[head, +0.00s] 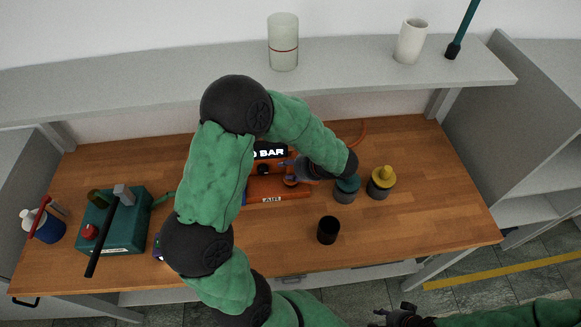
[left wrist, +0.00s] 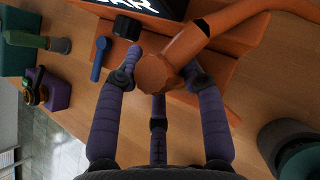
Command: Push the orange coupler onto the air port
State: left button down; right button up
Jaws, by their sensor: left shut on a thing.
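The orange coupler (left wrist: 155,73) is between the fingertips of my left gripper (left wrist: 165,72), which is shut on it. An orange hose (left wrist: 208,38) runs from it to the upper right in the left wrist view. The orange air unit (head: 280,190) stands on the bench with a "BAR" display and an "AIR" label; its orange body also shows in the left wrist view (left wrist: 208,75). The coupler is at the unit's front; the air port is hidden, so I cannot tell whether they touch. My right gripper (head: 397,314) is at the bottom edge, away from the bench, its jaws unclear.
A teal-lidded jar (head: 346,190) and a yellow-topped jar (head: 381,183) stand close right of my left gripper. A black cup (head: 328,230) is in front. A green press (head: 125,225) with a black lever stands left. The bench's right front is clear.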

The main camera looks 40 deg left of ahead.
pick_arm(q)
jog(key=shift+f+b, duration=0.4)
jog(key=shift+f, duration=0.15)
jog(key=c, duration=0.7)
grip_release()
jog(key=shift+d, duration=0.1)
jog(key=v, duration=1.2)
